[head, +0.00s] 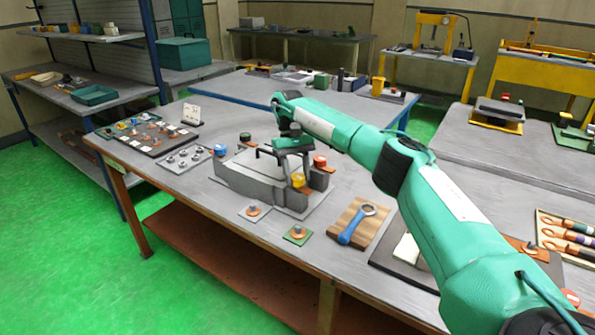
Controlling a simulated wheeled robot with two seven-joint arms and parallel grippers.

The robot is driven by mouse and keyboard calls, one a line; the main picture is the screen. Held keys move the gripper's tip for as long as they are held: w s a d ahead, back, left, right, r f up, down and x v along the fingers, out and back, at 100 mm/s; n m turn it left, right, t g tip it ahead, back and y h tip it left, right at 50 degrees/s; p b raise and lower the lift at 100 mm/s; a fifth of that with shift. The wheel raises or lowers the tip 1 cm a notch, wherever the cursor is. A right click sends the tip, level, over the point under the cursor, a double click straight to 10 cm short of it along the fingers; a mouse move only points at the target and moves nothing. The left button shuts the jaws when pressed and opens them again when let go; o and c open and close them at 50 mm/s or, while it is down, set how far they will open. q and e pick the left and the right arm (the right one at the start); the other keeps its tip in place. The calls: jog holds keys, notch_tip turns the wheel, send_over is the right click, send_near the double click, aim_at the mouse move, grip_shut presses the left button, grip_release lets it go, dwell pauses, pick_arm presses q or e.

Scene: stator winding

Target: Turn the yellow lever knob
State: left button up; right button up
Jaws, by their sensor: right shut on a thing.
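The yellow lever knob (298,180) is at the front right of a grey block-like fixture (250,178) on the workbench. My right arm reaches in from the right, and its gripper (297,177) points down at the knob. The gripper is shut on the yellow knob, with its fingers around it; they partly hide it and the lever. The exact finger contact is too small to see. My left gripper is not in view.
A red knob (320,161) stands just right of the gripper. Small square plates, one green (298,235), and a blue-handled tool on a wooden board (346,236) lie in front. A dark parts tray (150,137) is at left. Bare bench lies behind the fixture.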

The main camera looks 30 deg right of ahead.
jog(key=shift+f+n, duration=0.2)
jog(key=shift+n, duration=0.3)
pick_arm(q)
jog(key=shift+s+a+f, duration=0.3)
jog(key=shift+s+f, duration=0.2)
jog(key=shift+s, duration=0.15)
pick_arm(e)
jog(key=shift+a+n+h, duration=0.1)
jog(key=shift+n+h, duration=0.3)
jog(key=shift+n, duration=0.2)
jog(key=shift+f, duration=0.1)
jog(key=o, duration=1)
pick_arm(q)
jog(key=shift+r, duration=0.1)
pick_arm(e)
jog(key=shift+r, duration=0.2)
